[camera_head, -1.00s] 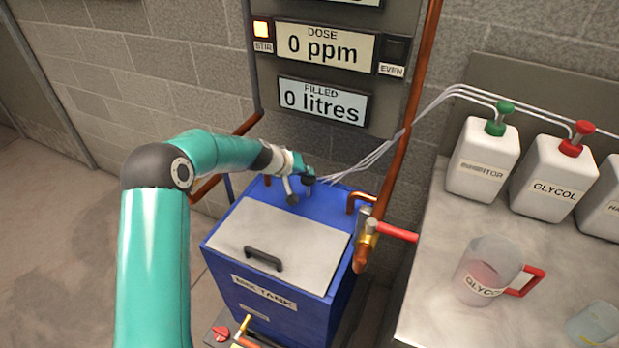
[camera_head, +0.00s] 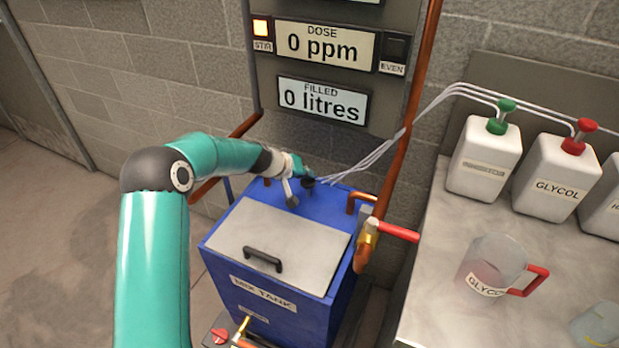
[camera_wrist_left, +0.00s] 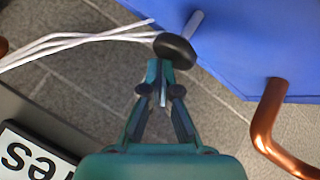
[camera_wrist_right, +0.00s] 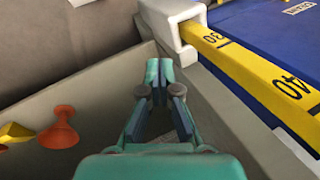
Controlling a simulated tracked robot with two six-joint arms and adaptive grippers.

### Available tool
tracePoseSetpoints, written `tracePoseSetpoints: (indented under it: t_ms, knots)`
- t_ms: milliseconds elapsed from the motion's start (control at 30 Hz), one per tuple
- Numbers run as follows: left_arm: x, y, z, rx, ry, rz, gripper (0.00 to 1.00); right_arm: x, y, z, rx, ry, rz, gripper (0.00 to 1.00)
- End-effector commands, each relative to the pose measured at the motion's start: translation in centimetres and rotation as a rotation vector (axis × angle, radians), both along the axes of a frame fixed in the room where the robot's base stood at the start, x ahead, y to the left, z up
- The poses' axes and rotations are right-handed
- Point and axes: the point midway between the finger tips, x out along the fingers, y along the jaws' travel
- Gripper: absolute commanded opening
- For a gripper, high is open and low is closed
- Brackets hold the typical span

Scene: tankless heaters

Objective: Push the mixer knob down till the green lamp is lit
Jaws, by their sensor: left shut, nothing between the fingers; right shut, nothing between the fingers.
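The black mixer knob (camera_head: 308,181) stands on a thin rod at the back of the blue mix tank (camera_head: 262,300). It shows as a dark disc in the left wrist view (camera_wrist_left: 175,49). My left gripper (camera_head: 303,171) is shut and empty, with its tips close to the knob; I cannot tell whether they touch.
A copper pipe with a red-handled valve (camera_head: 396,231) stands right of the tank. White tubes (camera_head: 400,122) run behind the knob to bottles on the bench. A jug (camera_head: 490,265) stands there. A yellow marked bar (camera_wrist_right: 250,72) lies right of my right gripper.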

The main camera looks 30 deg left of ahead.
Motion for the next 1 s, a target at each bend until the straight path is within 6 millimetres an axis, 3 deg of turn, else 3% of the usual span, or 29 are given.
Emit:
tracePoseSetpoints:
  t_ms: [1000]
  knots:
    - [-0.1, 0.0, -1.4, -0.002, 0.003, -0.001, 0.00, 0.0, 0.0, -1.3, 0.000, 0.000, 0.000, 0.00]
